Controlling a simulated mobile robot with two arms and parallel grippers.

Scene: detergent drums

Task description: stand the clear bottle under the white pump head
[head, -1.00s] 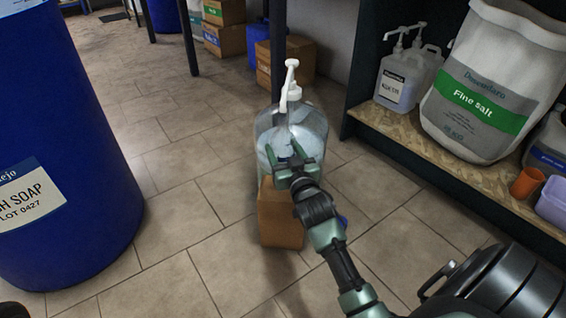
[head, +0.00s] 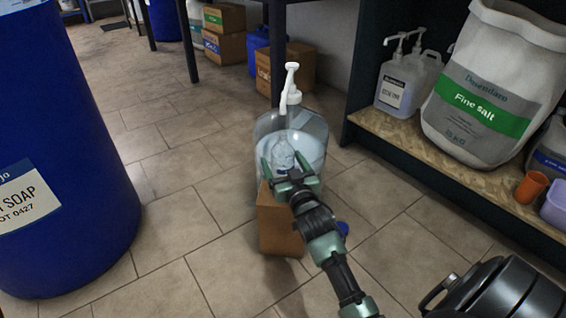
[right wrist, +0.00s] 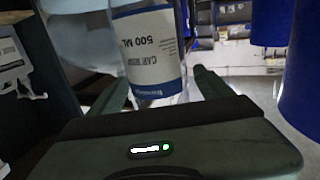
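The clear bottle (head: 284,155) is upright in front of a large clear jug (head: 312,142). The jug's white pump head (head: 291,92) has its spout hanging just above the bottle in the head view. The bottle seems to stand on the cardboard box (head: 281,226), but my gripper hides its base. My right gripper (head: 284,168) has its fingers on both sides of the bottle. The right wrist view shows the bottle's "Car wash 500 ml" label (right wrist: 149,48) upside down, with slim gaps beside the fingers, so it looks open. My left gripper is not in view.
A big blue drum (head: 70,150) stands at left. At right a wooden shelf (head: 410,145) holds a salt sack (head: 485,85), a pump container (head: 396,88) and an orange cup (head: 531,186). Table legs and boxes (head: 286,68) are behind.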

